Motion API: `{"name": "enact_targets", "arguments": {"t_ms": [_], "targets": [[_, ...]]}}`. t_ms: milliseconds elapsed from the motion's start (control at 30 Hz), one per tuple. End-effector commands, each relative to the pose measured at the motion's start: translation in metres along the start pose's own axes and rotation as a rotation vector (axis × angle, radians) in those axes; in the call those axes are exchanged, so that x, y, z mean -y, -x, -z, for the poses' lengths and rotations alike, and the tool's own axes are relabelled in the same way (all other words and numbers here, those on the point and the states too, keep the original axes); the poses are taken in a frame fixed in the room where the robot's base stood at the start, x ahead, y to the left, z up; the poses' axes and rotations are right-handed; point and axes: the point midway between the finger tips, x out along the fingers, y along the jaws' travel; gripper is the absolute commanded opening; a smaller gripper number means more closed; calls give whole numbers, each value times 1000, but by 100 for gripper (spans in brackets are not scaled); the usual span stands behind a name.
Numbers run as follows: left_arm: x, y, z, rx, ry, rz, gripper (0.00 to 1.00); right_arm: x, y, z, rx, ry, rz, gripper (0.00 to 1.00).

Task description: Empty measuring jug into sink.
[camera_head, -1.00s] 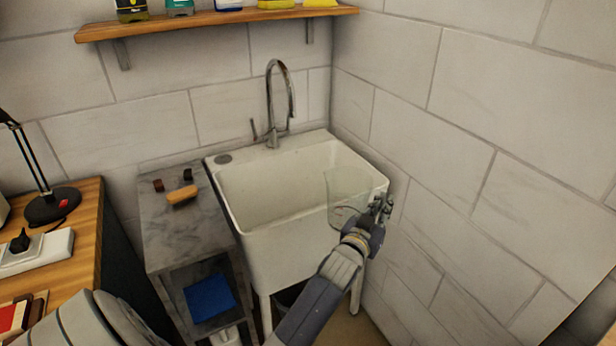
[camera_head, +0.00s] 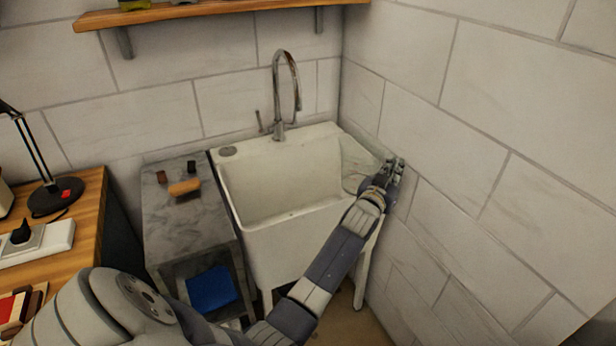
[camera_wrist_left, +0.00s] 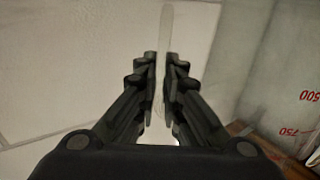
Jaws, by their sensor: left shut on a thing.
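The clear measuring jug (camera_head: 358,168) is at the right side of the white sink (camera_head: 234,222), near its right rim; its outline is faint. My left gripper (camera_head: 392,172) is at the jug's right side, close to the tiled wall. In the left wrist view the fingers (camera_wrist_left: 160,80) are shut on a thin translucent strip, which looks like the jug's handle. The jug's wall (camera_wrist_left: 285,75) with red volume marks shows at the right of that view. I cannot tell the jug's exact tilt or whether liquid is in it. My right gripper is out of view.
A chrome tap (camera_head: 284,90) stands at the sink's back. A grey side table (camera_head: 190,225) with a brush (camera_head: 184,187) is left of the sink. A wooden desk with a lamp (camera_head: 54,197) is farther left. The tiled wall (camera_head: 450,200) is close on the right.

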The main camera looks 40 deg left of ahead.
Motion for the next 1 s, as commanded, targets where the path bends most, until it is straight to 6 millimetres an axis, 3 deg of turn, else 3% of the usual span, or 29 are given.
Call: {"name": "enact_targets", "arguments": {"t_ms": [400,1000], "targets": [[13,2,19,-11,174,0,0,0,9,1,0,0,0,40],[60,4,46,-28,565,-2,0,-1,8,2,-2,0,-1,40]]}}
